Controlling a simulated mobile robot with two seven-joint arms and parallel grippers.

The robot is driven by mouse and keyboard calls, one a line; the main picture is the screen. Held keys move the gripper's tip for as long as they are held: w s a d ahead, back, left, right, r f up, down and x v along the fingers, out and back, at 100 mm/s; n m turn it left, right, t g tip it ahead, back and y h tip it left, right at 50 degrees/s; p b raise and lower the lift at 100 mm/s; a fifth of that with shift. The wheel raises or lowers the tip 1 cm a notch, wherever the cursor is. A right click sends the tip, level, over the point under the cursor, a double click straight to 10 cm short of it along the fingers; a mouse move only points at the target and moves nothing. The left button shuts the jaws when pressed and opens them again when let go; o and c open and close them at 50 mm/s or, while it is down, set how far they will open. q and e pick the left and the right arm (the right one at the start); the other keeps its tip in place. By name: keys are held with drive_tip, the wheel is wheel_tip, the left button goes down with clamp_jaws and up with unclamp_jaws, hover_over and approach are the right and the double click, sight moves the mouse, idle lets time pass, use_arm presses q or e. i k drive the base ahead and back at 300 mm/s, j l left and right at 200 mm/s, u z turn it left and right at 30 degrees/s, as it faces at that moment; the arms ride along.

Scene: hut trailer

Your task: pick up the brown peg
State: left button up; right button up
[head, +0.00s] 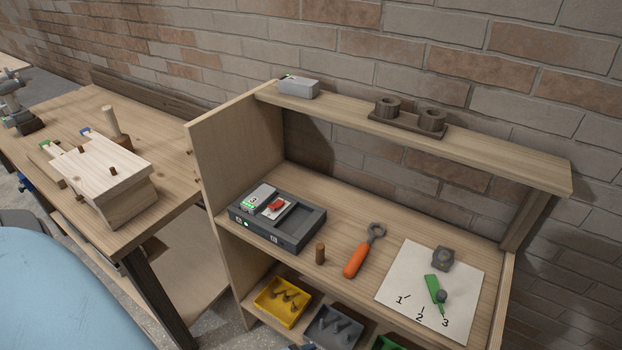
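A brown peg (320,253) stands upright on the middle shelf board, close to its front edge. It is between the dark grey case and the orange-handled tool, apart from both. Smaller brown pegs (113,170) show in the pale wooden block on the workbench at the left. Neither of my grippers can be made out in the head view.
The dark case (312,222) is left of the peg; the orange-handled tool (356,259) and a numbered white sheet (397,272) are right. Yellow (265,309) and grey bins sit below. An upper shelf (500,166) overhangs the back. The workbench (60,110) is left.

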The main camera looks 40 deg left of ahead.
sight(320, 247)
drive_tip(key=u, duration=1.1)
